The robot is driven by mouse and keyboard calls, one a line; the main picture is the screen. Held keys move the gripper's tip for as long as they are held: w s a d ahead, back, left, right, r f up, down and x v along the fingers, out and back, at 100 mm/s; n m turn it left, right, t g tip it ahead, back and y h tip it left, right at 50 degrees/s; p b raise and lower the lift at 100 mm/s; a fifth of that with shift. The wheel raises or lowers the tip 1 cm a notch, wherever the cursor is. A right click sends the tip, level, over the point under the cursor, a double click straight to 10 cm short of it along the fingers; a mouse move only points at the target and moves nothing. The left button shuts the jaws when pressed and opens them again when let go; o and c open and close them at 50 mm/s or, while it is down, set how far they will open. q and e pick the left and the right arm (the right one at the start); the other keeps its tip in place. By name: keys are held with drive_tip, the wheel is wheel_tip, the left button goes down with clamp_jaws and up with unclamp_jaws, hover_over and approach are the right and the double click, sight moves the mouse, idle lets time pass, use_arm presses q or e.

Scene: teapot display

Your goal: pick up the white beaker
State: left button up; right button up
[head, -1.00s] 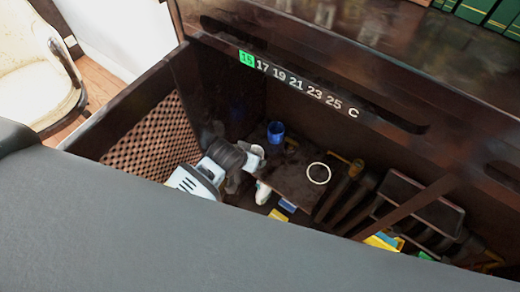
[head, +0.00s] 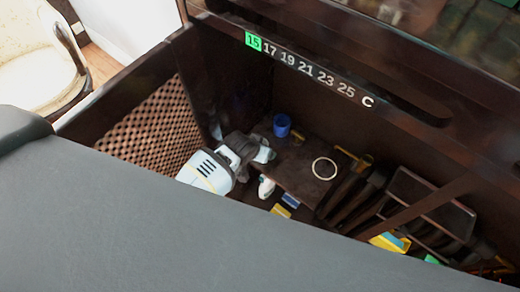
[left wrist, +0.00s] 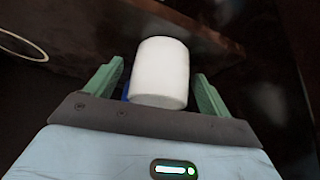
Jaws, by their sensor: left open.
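The white beaker (left wrist: 160,75) stands out in the left wrist view as a plain white cylinder between my left gripper's two green fingers. My left gripper (left wrist: 159,68) is open, with a visible gap between the beaker and the right finger. A bit of blue (left wrist: 126,92) shows behind the beaker's left side. In the head view my left arm reaches down into the dark cabinet, its hand close to a blue cup (head: 282,125). There I cannot tell the beaker clearly from my pale hand parts. My right gripper is not in view.
A pale ring (head: 324,168) lies on the brown surface, right of the blue cup. Dark racks (head: 430,205) and yellow and blue pieces (head: 390,242) are further right. A woven panel (head: 158,130) bounds the left; the numbered cabinet wall (head: 310,68) rises behind.

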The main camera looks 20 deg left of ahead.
sight(263, 143)
use_arm(q)
drive_tip(key=shift+w+f, duration=0.15)
drive_tip(key=shift+f, duration=0.1)
drive_tip(key=c, duration=1.1)
drive_tip(key=shift+c, duration=0.2)
drive_tip(key=shift+r, duration=0.1)
drive_tip(key=shift+r, duration=0.45)
wheel_tip(263, 143, up, 2)
drive_tip(key=shift+w+r+p, duration=0.1)
drive_tip(key=shift+r+p, duration=0.15)
drive_tip(key=shift+p, duration=0.15)
drive_tip(key=s+d, duration=0.2)
drive_tip(key=s, duration=0.5)
drive_tip(key=s+d+r+p, duration=0.1)
drive_tip(key=s+d, duration=0.2)
drive_tip(key=s, duration=0.5)
drive_tip(key=shift+s+r, duration=0.2)
drive_tip(key=shift+r, duration=0.05)
